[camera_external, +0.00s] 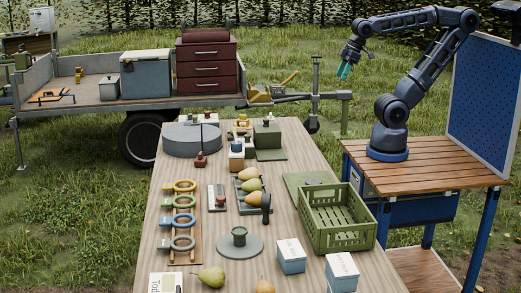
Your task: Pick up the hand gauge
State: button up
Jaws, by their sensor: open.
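I cannot tell for certain which item is the hand gauge. My gripper (345,71), with teal fingertips, is open and empty, high above the grass beyond the table's right side, far from these.
A green crate (337,241) stands at the table's right, with two white boxes (291,256) in front. Pears lie on a dark tray (247,208) and at the front edge. A grey round-based object (239,244) stands mid-front. A blue pegboard (485,100) rises behind my arm.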

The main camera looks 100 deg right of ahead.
jog(key=w+a+r+m+g, duration=0.1)
jog(key=w+a+m, duration=0.2)
jog(key=w, duration=0.4)
jog(key=w+a+r+m+g, duration=0.1)
jog(key=w+a+m, duration=0.2)
jog(key=w, duration=0.4)
jog(key=m+g, duration=0.3)
jog(key=m, duration=1.1)
send_over(266, 200)
jog(key=d, duration=0.2)
jog(key=f, duration=1.7)
jog(key=s+f, duration=0.1)
jog(key=f, duration=0.7)
jog(key=shift+f, duration=0.4)
jog(key=shift+w+a+f+m, duration=0.1)
jog(key=shift+a+f+m, duration=0.15)
jog(key=shift+f, duration=0.2)
notch_tip(266, 200, down, 5)
jog(key=shift+d, duration=0.1)
jog(key=shift+w+d+f, duration=0.15)
jog(key=shift+f, duration=1.2)
jog(key=shift+w+d+f, duration=0.1)
jog(key=shift+d+f, duration=0.05)
jog(key=shift+f, duration=1.2)
jog(key=c, duration=1.1)
